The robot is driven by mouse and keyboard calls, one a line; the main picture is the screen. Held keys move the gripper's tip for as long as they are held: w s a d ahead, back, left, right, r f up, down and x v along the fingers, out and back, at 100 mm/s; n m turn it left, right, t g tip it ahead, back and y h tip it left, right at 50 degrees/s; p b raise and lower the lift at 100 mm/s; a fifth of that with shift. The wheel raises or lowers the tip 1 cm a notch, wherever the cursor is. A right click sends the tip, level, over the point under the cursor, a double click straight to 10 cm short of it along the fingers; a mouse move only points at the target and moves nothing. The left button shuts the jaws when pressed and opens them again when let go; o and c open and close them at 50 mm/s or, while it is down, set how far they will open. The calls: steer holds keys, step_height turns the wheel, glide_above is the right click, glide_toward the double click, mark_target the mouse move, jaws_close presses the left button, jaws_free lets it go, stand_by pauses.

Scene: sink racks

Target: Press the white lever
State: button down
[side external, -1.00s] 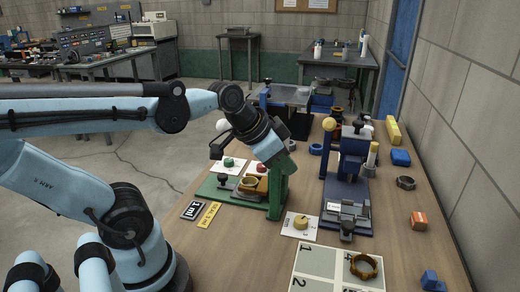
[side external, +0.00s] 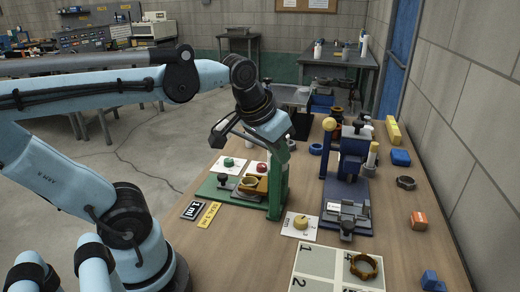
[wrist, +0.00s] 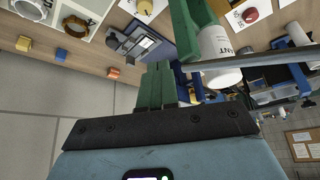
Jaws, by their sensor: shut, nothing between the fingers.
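The green press (side external: 277,190) stands on a green base at the middle left of the bench. The white round knob of its lever is hidden in the side view, behind the dark part of my wrist. In the wrist view a grey bar (wrist: 275,57) runs right from beside the green upright (wrist: 190,18); I cannot tell whether it is the lever's arm. My gripper (side external: 289,145) is raised at the top of the press, tilted down to the right. Its green fingers (wrist: 155,82) are together and hold nothing. I cannot tell whether they touch the press.
A blue press (side external: 347,175) stands to the right. A white card with a yellow knob (side external: 300,223) and a numbered board (side external: 312,262) lie in front. Blue (side external: 401,157) and orange (side external: 418,221) blocks lie along the right.

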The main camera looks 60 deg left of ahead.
steer(key=a+r+n+g+y, duration=0.1)
steer(key=a+r+n+g, duration=0.3)
steer(key=r, duration=0.7)
step_height(320, 180, up, 9)
steer(key=n+g, duration=0.2)
steer(key=n, duration=0.1)
glide_above(221, 121)
steer(key=w+d, duration=0.2)
steer(key=d, duration=0.2)
steer(key=shift+s+a+y, duration=0.15)
steer(key=shift+s+y, duration=0.05)
steer(key=shift+y, duration=0.1)
steer(key=x, duration=1.4)
steer(key=shift+s, duration=0.1)
steer(key=shift+s+a+f+t+h, duration=0.35)
steer(key=shift+s+f+t+h, duration=0.05)
steer(key=shift+f, duration=0.25)
step_height(221, 121, down, 8)
steer(key=s+a+t+h, duration=0.1)
steer(key=t+h, duration=0.1)
steer(key=shift+s+a+r, duration=0.25)
steer(key=shift+a, duration=0.05)
